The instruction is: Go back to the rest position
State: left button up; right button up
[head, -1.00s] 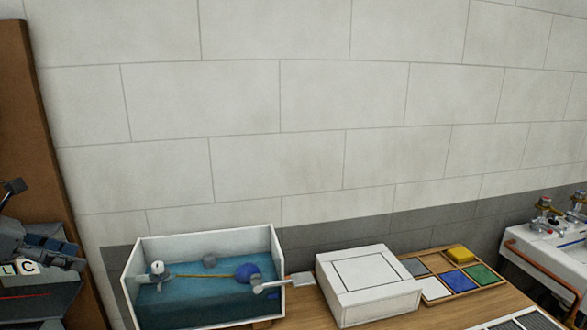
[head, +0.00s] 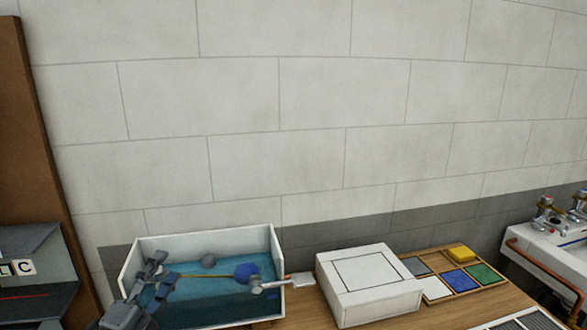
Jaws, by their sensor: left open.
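My left gripper (head: 158,273) is at the lower left of the head view, in front of the left part of a white-walled open box with a blue inside. It is open, and I see nothing between its fingers. It hides the box's front left corner and the small white fitting there. My right gripper is not in view.
A sink (head: 552,240) stands far right. A brown post (head: 40,150) stands left.

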pick_arm(q)
jog(key=s+a+f+n+g+y, duration=0.1)
jog(key=s+f+n+g+y, duration=0.3)
jog(key=s+f+n, duration=0.45)
jog(key=s+f+n+g+y, duration=0.3)
jog(key=s+f+n+g, duration=0.25)
jog(key=f, duration=0.65)
jog(key=s+d+f+n+g+h, duration=0.1)
jog(key=s+d+f+n+g, duration=0.2)
jog(key=s, duration=0.6)
jog(key=s+d+f+n+g+h, duration=0.1)
jog(key=s+d+f+g, duration=0.25)
jog(key=s+f, duration=0.35)
notch_tip(320, 180, down, 29)
jog(key=s+g+b, duration=0.2)
jog(key=s+b, duration=0.1)
jog(key=b, duration=0.3)
jog(key=s+a+f+b, duration=0.1)
jog(key=s+f+b, duration=0.1)
jog(key=s+f, duration=0.6)
jog(key=s+a+f+g+b, duration=0.1)
jog(key=s+a+f+b, duration=0.1)
jog(key=s+f, duration=0.6)
notch_tip(320, 180, down, 5)
jog(key=shift+s+a+f, duration=0.1)
jog(key=shift+s+a, duration=0.05)
jog(key=shift+a, duration=0.05)
